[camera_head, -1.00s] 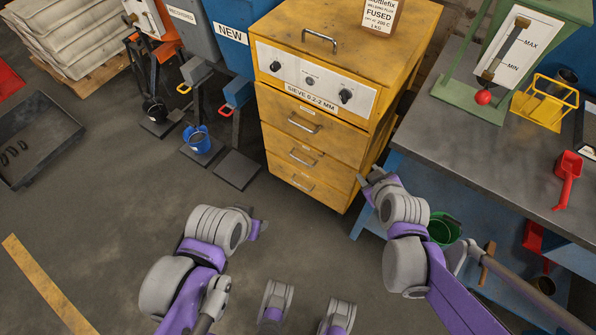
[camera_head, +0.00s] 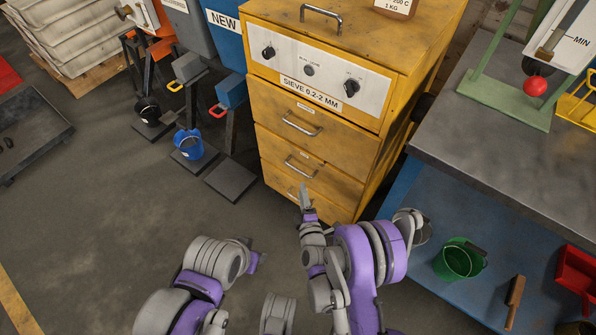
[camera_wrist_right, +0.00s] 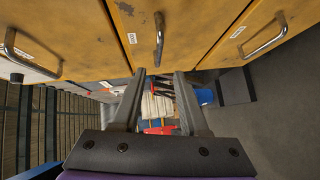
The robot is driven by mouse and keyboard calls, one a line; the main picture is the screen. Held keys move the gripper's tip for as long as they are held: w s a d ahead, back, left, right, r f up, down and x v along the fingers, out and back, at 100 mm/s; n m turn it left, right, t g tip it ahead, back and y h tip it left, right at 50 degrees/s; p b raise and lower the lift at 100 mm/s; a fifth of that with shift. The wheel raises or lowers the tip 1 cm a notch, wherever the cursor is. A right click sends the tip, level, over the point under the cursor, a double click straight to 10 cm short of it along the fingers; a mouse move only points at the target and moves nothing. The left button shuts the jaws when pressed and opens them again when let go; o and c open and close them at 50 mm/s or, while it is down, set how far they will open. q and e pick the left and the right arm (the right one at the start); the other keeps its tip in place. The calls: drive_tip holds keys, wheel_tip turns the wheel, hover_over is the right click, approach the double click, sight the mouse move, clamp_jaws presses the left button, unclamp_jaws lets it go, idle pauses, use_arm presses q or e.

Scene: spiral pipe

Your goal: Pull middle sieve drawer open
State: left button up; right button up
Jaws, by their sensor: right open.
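The yellow sieve cabinet (camera_head: 330,95) has a stack of drawers, all closed flush. The middle drawer (camera_head: 325,178) has a silver bar handle (camera_head: 300,168); this handle also shows in the right wrist view (camera_wrist_right: 159,40). My right gripper (camera_head: 306,198) is in front of the lower drawers, partly covering the bottom one. In the right wrist view its fingers (camera_wrist_right: 160,85) are apart and empty, with the middle handle just beyond the tips and roughly in line with the gap. My left gripper (camera_head: 256,262) is low, away from the cabinet, its fingers mostly hidden.
A workbench (camera_head: 480,150) with a blue lower shelf stands right of the cabinet. A green bucket (camera_head: 455,262) is on that shelf. The floor in front is clear.

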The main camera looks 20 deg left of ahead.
sight(298, 170)
drive_tip(key=p+x, duration=0.2)
drive_tip(key=x, duration=0.7)
drive_tip(key=shift+w+a, duration=0.1)
drive_tip(key=shift+w, duration=0.3)
drive_tip(key=shift+w+a, duration=0.15)
drive_tip(key=shift+w, duration=0.2)
clamp_jaws()
idle(0.8)
